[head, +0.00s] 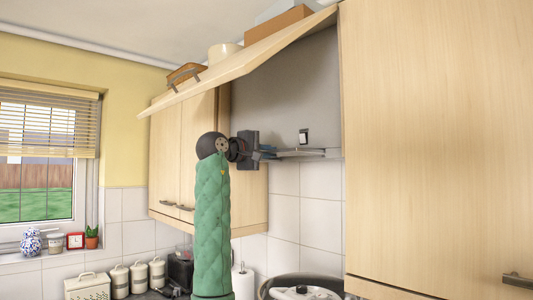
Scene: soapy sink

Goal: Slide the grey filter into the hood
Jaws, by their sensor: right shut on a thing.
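The hood (297,92) is a grey housing between the wooden wall cabinets, under a raised wooden flap (250,57). The grey filter (307,153) shows nearly edge-on as a thin, flat strip at the hood's lower edge. My right gripper (268,153) is shut on the filter's left end and holds it about level. The filter's far edge and any contact with the hood's slot are too small to tell. My right arm, in a green quilted sleeve, stands upright left of the hood. My left gripper is not in view.
Closed cabinets flank the hood, the right one (435,140) large and near. A box (279,25) and other items stand on top. Below are a large pot (268,286), a paper roll (243,283) and several canisters. White tiles (284,218) lie behind; the air before them is free.

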